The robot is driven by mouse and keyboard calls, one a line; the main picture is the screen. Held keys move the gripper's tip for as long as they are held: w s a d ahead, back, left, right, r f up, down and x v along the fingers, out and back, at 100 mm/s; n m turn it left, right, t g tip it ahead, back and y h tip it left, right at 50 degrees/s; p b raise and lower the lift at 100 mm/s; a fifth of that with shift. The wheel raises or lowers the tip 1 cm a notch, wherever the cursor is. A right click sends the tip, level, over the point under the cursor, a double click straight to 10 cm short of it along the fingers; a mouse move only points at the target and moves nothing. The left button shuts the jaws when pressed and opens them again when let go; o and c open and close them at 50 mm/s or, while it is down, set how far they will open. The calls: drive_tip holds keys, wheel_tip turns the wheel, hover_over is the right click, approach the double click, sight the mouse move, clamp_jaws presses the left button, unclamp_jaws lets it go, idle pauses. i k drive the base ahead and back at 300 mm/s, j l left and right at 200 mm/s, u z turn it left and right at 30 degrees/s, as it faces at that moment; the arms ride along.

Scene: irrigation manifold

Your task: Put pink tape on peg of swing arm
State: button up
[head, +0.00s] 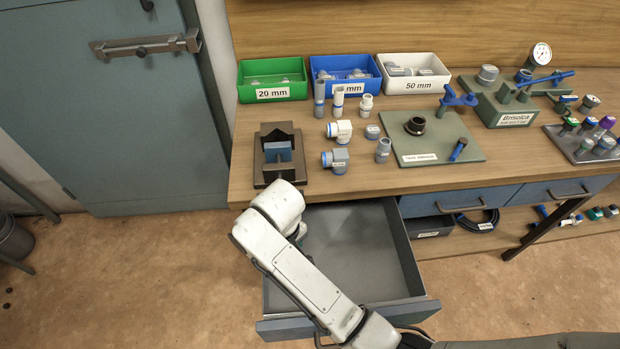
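I see no pink tape in the head view. A blue arm on an upright post (458,98) stands at the back of a green board (470,142); it may be the swing arm, but I cannot make out its peg. My arm reaches over the open drawer (365,238). My gripper (298,233) is mostly hidden behind my arm's white links, near the drawer's back left, so its fingers do not show. The visible part of the drawer floor is bare; its left part is hidden by my arm.
Green (272,80), blue (345,78) and white (412,75) bins line the bench back. Pipe fittings (340,131) and a dark holder (279,153) stand in front. A black ring (414,126) sits on the board. A gauge block (507,108) stands right.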

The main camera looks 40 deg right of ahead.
sight(470, 99)
drive_tip(key=k+l, duration=0.2)
drive_tip(key=l, duration=0.2)
drive_tip(key=k+l, duration=0.2)
drive_tip(key=l, duration=0.2)
drive_tip(key=k+l+z, duration=0.1)
drive_tip(key=l, duration=0.25)
drive_tip(key=k, duration=0.1)
